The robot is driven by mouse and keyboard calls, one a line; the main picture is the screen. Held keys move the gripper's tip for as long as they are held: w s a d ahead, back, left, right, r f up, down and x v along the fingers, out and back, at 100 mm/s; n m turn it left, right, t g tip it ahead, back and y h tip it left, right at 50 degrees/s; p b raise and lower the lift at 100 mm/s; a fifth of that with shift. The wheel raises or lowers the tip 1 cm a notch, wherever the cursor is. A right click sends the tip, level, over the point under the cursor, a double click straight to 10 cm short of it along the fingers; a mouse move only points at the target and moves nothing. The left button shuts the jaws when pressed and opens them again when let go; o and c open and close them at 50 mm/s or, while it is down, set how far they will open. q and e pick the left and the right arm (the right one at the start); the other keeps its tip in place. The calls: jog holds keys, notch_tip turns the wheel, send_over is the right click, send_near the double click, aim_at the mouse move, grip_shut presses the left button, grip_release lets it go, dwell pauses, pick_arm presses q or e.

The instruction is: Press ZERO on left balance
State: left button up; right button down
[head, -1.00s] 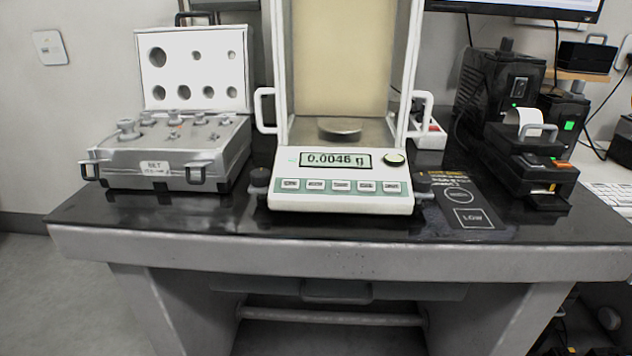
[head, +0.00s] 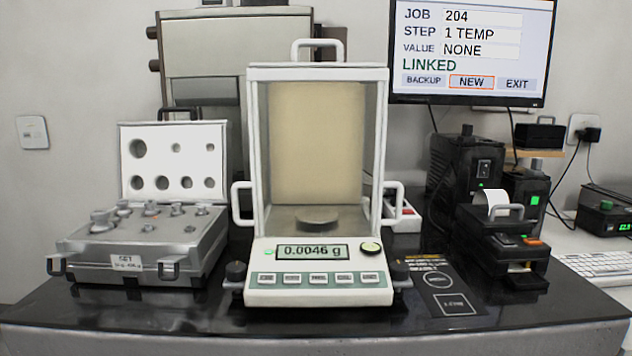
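A white analytical balance (head: 318,297) with a glass draft shield stands in the middle of the black-topped table. Its display (head: 312,252) reads 0.0046 g. A row of several small buttons (head: 318,279) runs along the green strip below the display; their labels are too small to read. A round button (head: 370,249) sits right of the display. The weighing pan (head: 317,217) inside the shield looks empty. Neither of my grippers is in view.
An open weight case (head: 150,255) with several weights stands left of the balance. A small printer (head: 502,245) and dark boxes stand at the right. A monitor (head: 471,50) behind shows JOB 204 and LINKED. A dark mat (head: 440,285) lies right of the balance.

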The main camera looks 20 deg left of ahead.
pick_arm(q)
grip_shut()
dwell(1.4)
